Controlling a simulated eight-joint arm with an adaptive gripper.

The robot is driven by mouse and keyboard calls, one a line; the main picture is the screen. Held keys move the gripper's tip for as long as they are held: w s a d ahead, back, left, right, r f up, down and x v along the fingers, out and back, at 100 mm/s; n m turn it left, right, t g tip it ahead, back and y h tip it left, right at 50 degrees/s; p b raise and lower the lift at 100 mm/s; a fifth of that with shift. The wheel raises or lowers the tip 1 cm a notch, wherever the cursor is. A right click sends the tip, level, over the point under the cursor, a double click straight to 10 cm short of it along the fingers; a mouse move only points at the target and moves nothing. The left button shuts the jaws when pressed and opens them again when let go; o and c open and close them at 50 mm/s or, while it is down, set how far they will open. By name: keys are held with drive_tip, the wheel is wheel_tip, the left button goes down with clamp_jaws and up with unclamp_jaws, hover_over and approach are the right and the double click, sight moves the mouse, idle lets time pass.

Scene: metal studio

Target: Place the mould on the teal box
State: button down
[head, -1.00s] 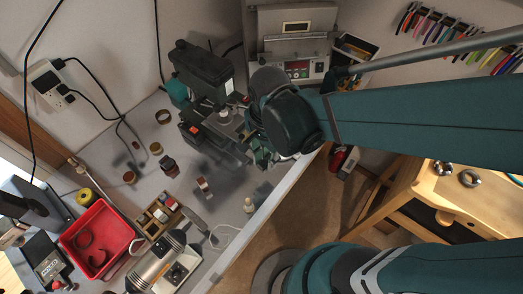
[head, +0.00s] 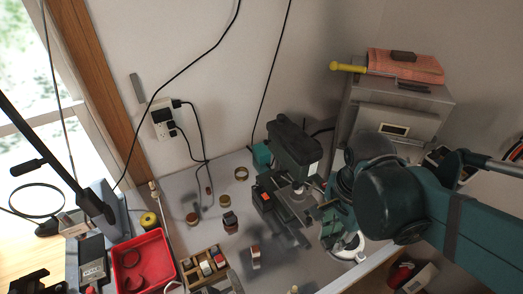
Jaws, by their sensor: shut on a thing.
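My gripper (head: 328,222) hangs below my dark teal wrist, over the bench just right of the drill press. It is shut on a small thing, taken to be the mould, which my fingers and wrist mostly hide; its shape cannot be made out. A small teal box (head: 262,155) stands at the back of the bench against the wall, left of and behind the drill press. It is partly hidden by the press. My gripper is apart from it, to its right and nearer the bench's front edge.
The drill press (head: 294,148) stands between my gripper and the teal box. Rings and jars (head: 230,219), a wooden compartment tray (head: 204,268) and a red bin (head: 143,263) lie to the left. A grey kiln (head: 395,115) with an orange cloth (head: 405,65) stands behind my arm.

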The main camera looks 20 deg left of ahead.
wheel_tip(320, 180, up, 16)
drive_tip(key=w+a+r, duration=0.5)
drive_tip(key=w+a, duration=0.2)
drive_tip(key=w, duration=0.5)
drive_tip(key=n+p, duration=0.2)
drive_tip(key=p, duration=0.2)
hover_over(261, 149)
wheel_tip(261, 149, down, 22)
drive_tip(key=shift+d+f, duration=0.1)
drive_tip(key=shift+f, duration=0.45)
drive_tip(key=shift+f, duration=0.1)
drive_tip(key=shift+f, duration=3)
